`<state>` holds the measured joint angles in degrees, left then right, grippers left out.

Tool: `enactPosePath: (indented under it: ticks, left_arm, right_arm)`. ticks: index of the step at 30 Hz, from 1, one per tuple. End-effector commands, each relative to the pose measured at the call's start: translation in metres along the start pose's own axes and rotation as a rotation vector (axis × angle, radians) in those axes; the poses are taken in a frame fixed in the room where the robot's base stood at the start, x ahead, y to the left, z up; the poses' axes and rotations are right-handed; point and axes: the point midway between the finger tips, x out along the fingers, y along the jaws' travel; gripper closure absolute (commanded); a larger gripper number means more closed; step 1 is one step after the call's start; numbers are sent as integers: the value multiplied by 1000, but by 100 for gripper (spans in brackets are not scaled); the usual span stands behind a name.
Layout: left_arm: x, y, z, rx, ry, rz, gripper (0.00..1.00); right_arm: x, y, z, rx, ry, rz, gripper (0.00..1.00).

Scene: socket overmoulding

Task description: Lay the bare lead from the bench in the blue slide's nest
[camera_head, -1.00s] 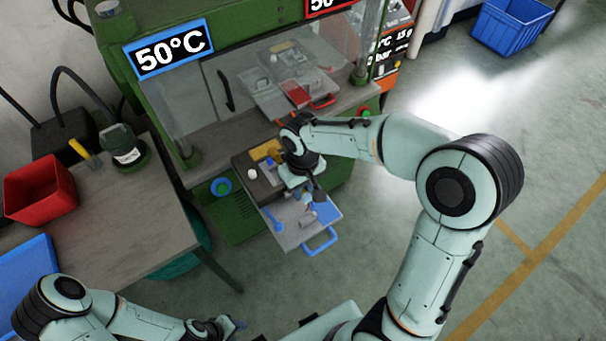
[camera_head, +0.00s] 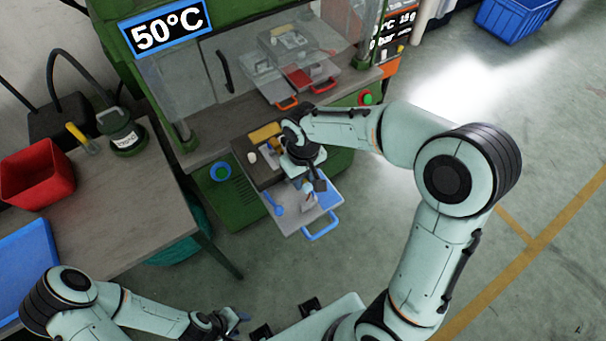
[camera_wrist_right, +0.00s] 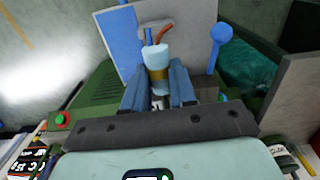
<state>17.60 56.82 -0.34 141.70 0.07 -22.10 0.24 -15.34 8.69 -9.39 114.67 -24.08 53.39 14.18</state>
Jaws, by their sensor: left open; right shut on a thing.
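The blue slide (camera_head: 293,226) is a pulled-out grey plate with a blue handle (camera_head: 322,228) and a blue knob (camera_head: 278,210), at the front of the green press. My right gripper (camera_head: 309,190) is over this plate, pointing down. In the right wrist view it (camera_wrist_right: 159,90) is shut on the bare lead (camera_wrist_right: 157,62), a pale cylinder with a yellowish band and blue and orange wire ends. The plate and knob lie behind the lead there. The nest is hard to make out, and I cannot tell whether the lead touches it. My left gripper (camera_head: 232,322) is open and empty at the bottom.
A bench (camera_head: 130,210) at the left carries a red bin (camera_head: 38,175), a blue tray (camera_head: 25,262) and a dark green pot (camera_head: 122,132). Floor right of the slide is clear.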

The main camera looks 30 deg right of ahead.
Motion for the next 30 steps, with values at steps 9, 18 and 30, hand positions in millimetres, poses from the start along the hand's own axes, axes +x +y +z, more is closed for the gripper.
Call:
enactPosePath:
  ticks: [9,18,30]
  left_arm:
    - [19,-10,8,-5,-13,-4,53]
    - [35,-17,14,-8,-22,-8,53]
    - [42,-21,16,-9,-25,-9,53]
  right_arm:
    - [25,0,1,0,-1,0,100]
    - [46,0,1,0,-1,0,100]
    - [56,0,0,0,1,0,100]
